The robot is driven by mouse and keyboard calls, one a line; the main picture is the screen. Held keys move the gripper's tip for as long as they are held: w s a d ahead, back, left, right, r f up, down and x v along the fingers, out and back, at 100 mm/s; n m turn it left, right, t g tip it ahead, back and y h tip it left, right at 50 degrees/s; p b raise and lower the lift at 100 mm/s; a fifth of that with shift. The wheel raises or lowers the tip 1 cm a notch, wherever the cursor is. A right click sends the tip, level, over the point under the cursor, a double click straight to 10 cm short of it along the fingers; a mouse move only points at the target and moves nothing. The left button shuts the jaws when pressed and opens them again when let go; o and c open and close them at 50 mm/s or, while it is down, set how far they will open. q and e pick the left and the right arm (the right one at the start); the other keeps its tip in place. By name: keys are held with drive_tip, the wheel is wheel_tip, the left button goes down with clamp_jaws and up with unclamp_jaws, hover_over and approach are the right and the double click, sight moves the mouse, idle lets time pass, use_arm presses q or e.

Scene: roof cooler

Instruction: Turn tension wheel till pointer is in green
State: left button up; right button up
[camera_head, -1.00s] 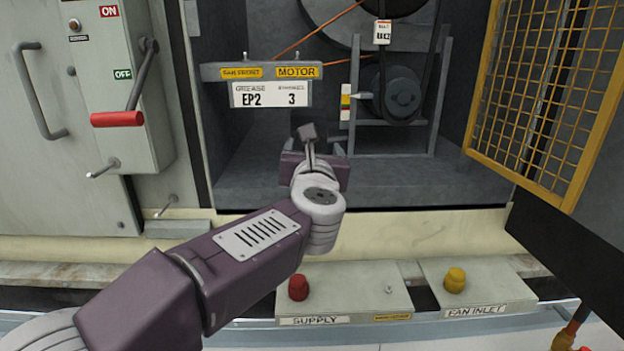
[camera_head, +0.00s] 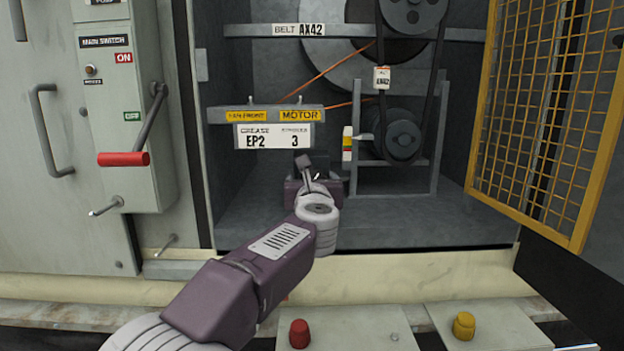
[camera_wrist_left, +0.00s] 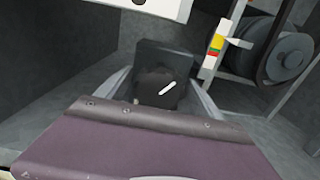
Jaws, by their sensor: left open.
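My left gripper (camera_head: 304,163) reaches into the open cabinet bay, below the grease sign. It is open. In the left wrist view, a dark round knob with a white mark (camera_wrist_left: 167,89), apparently the tension wheel, sits before a dark block, between the grey fingers (camera_wrist_left: 163,100). I cannot tell whether they touch it. In the head view my gripper hides most of it. My right gripper is out of view.
The motor pulley (camera_head: 402,140) and belt stand right of the strip. A sign bar (camera_head: 265,114) hangs just above my gripper. A yellow mesh door (camera_head: 545,120) stands open at right. The red-handled main switch (camera_head: 123,159) is at left. Red and yellow buttons sit in front.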

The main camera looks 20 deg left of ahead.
use_arm(q)
drive_tip(key=c, duration=1.3)
